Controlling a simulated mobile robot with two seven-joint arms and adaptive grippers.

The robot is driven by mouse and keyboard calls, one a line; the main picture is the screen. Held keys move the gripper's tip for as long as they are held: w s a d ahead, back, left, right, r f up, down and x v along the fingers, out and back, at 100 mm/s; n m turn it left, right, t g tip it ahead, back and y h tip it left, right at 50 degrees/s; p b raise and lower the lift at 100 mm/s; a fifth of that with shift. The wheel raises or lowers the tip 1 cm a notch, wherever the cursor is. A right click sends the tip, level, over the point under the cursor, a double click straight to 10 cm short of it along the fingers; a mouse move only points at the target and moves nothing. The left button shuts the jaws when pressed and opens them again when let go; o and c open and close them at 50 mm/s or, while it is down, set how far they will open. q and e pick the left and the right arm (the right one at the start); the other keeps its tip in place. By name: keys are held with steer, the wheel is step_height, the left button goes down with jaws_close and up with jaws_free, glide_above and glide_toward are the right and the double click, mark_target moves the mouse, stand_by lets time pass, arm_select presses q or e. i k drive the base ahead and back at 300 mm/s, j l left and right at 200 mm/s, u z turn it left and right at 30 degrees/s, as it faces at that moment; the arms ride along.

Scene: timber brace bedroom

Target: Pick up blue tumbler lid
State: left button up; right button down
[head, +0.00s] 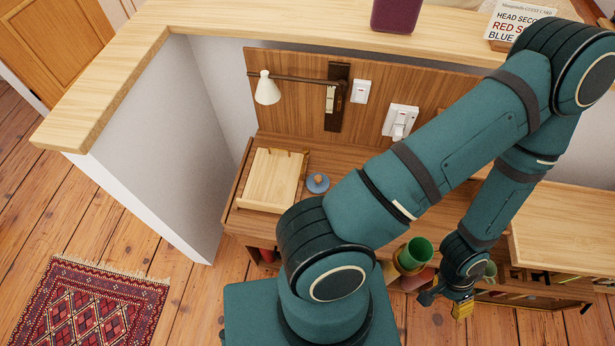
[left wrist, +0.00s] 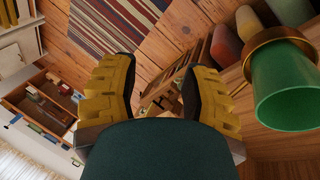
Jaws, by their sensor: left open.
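The blue tumbler lid (head: 317,182) is a small round disc with a raised knob. It lies on the wooden desk (head: 345,158), just right of a pale slanted wooden stand. My left gripper (head: 447,302) is well to the right of and below the lid in the head view, beside the front edge of the furniture. Its yellow-padded fingers are spread with nothing between them in the left wrist view (left wrist: 156,78). The lid does not show in the left wrist view. My right gripper is not in view.
A green tumbler (head: 418,250) in a brass-coloured ring is close to my left gripper; it also shows in the left wrist view (left wrist: 290,92). The pale stand (head: 272,178) is beside the lid. A white lamp (head: 267,88) hangs above. A patterned rug (head: 85,305) lies left.

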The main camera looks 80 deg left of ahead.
mark_target(318, 183)
steer(key=k+j, duration=0.25)
steer(key=k, duration=0.15)
steer(key=k+j, duration=0.25)
steer(key=k, duration=0.15)
steer(key=k+j+z, duration=0.1)
steer(key=k+j, duration=0.15)
steer(key=k, duration=0.15)
